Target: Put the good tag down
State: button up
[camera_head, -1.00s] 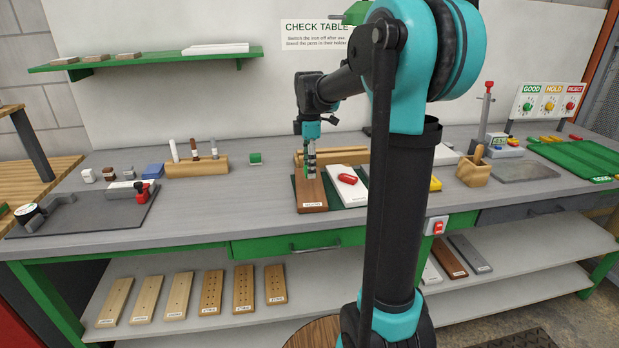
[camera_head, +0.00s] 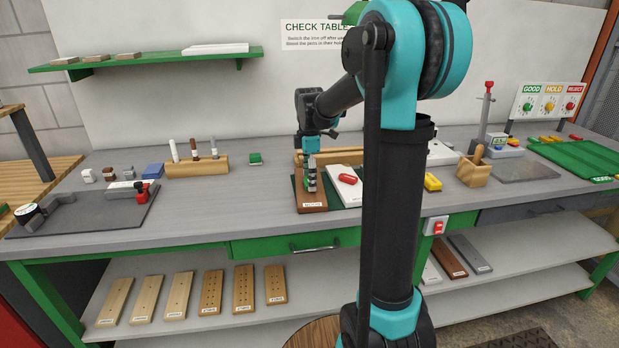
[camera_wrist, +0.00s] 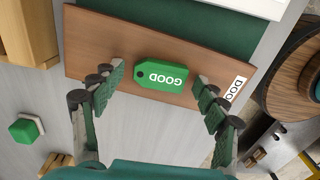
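The green GOOD tag (camera_wrist: 161,76) lies flat on a brown wooden board (camera_wrist: 110,45) in the wrist view, its lettering upside down. My gripper (camera_wrist: 160,90) is open above the board, one finger on each side of the tag, with a gap to it on both sides. In the head view my gripper (camera_head: 310,184) is low over the same board (camera_head: 313,204), and the tag cannot be made out there.
A white board (camera_head: 349,193) with a red tag (camera_head: 348,181) lies just right of the brown board. A green stamp-like block (camera_head: 255,159) and a wooden holder (camera_head: 196,166) stand to the left.

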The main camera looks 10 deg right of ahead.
jog(key=shift+r, duration=0.15)
notch_tip(320, 180, up, 12)
dwell(0.6)
